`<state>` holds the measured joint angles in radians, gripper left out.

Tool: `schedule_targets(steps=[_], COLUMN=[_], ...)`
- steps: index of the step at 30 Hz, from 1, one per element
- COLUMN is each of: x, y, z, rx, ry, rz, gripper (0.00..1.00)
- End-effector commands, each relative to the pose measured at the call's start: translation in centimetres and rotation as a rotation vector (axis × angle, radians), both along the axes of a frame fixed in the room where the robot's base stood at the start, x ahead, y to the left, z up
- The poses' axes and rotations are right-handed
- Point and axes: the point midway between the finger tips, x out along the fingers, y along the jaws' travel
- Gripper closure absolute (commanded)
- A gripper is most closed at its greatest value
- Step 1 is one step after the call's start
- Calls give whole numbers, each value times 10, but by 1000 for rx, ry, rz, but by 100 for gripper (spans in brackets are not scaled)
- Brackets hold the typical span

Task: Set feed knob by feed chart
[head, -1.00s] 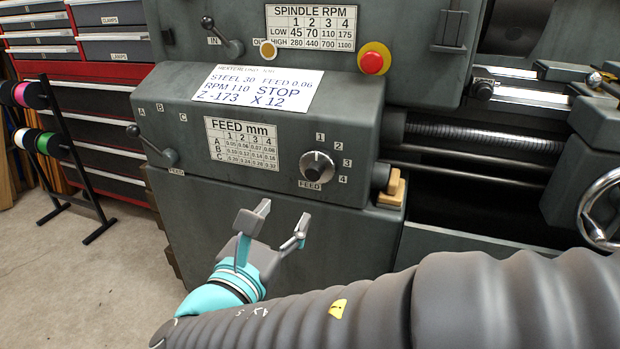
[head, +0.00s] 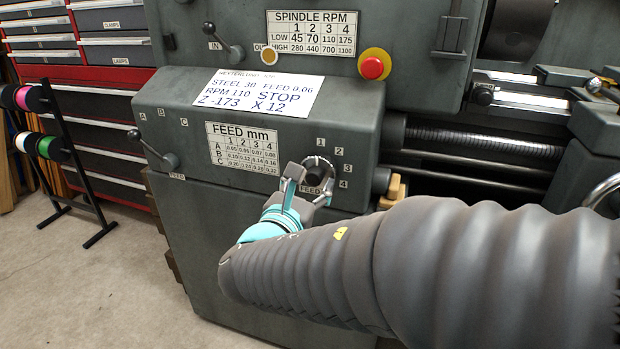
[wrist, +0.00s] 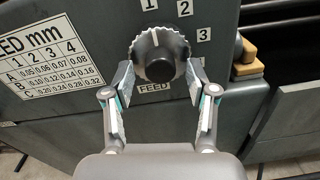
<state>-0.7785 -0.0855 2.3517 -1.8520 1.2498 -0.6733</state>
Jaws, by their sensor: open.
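The feed knob (head: 318,168), dark with a bright ridged rim, is on the grey front panel with marks 1 to 4 at its right. My gripper (head: 308,183) is open at the knob. In the wrist view its fingers (wrist: 160,80) stand either side of the knob's lower part, with gaps showing. The feed chart (head: 243,147) is left of the knob; row A reads 0.05, 0.06, 0.07, 0.08. A card (head: 258,92) above reads FEED 0.06.
A feed lever (head: 160,152) with marks A, B, C is at the panel's left. A red stop button (head: 372,67) and a spindle lever (head: 228,45) sit above. A wooden block (head: 394,187) is right of the knob.

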Motion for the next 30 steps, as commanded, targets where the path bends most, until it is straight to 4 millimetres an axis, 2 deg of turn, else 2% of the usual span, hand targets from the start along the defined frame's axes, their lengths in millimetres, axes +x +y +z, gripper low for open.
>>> schedule_targets(steps=[11, 15, 18, 30], x=[4, 4, 4, 4], y=[-2, -2, -2, -1], z=[0, 0, 0, -3], rx=[0, 0, 0, 60], ry=[0, 0, 0, -23], rz=[0, 0, 0, 0], gripper=[43, 78, 100, 100])
